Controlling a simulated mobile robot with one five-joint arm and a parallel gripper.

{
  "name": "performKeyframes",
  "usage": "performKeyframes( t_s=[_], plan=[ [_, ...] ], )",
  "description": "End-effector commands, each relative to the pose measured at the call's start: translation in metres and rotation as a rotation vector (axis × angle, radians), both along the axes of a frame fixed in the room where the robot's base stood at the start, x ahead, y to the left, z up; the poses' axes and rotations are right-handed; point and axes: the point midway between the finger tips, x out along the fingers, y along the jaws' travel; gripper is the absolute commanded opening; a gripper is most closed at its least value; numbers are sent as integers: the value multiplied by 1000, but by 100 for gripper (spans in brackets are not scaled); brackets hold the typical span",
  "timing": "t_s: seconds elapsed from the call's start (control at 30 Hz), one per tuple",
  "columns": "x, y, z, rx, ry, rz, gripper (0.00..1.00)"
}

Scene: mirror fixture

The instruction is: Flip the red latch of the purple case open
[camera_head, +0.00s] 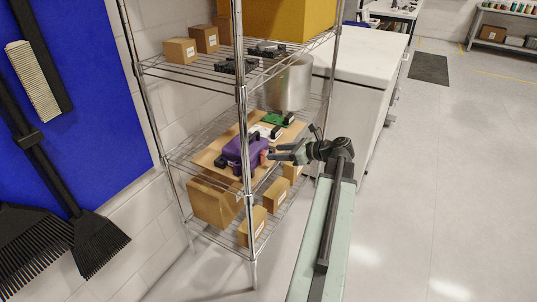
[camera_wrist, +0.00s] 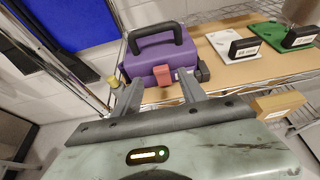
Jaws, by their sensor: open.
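The purple case (camera_head: 241,152) stands upright on a tan board on the middle shelf of the wire rack. In the wrist view the case (camera_wrist: 147,60) shows its black handle (camera_wrist: 155,35) raised on top. The red latch (camera_wrist: 163,76) is on its front face, toward me. My gripper (camera_head: 272,152) points at the front of the case from the right. In the wrist view its two fingers (camera_wrist: 160,88) are spread, with the latch between and just beyond them. The jaws look empty. I cannot tell whether a fingertip touches the latch or case.
The tan board (camera_wrist: 240,73) also holds a white plate and a green plate with black blocks. A rack post (camera_head: 246,170) stands close left of my gripper. Cardboard boxes (camera_head: 252,225) fill the shelf below. Open floor (camera_head: 430,190) lies to the right.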

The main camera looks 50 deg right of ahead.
Motion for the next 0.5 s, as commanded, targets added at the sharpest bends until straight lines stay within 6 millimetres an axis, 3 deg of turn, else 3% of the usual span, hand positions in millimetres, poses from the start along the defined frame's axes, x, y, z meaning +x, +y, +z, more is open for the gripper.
performKeyframes(
  t_s=[0.2,0.5],
  plan=[
    [33,5,-18,0,1,-3,49],
    [43,8,-20,0,1,-5,49]
  ],
)
